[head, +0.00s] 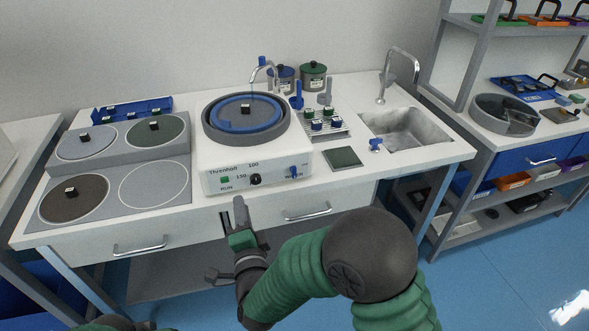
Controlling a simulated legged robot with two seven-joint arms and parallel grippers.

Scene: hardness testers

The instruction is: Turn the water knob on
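A grinder-like machine (215,160) with a round blue-ringed bowl stands on the white bench. Its front panel carries a green button (225,180), a black dial (256,180) and a blue knob (294,172) at the right. The small label under the blue knob is too small to read surely. The machine's bent tap (272,66) has a blue top. My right gripper (233,214) is in front of and below the panel, left of the blue knob and apart from it. Its fingers are spread and empty. My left gripper is not in view.
Hot-plate-like discs (74,197) are at the left. A rack of small bottles (325,124), a dark green pad (342,157) and a sink (410,128) with a small blue knob (375,144) are at the right. Drawer handles (307,212) stick out below the bench top.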

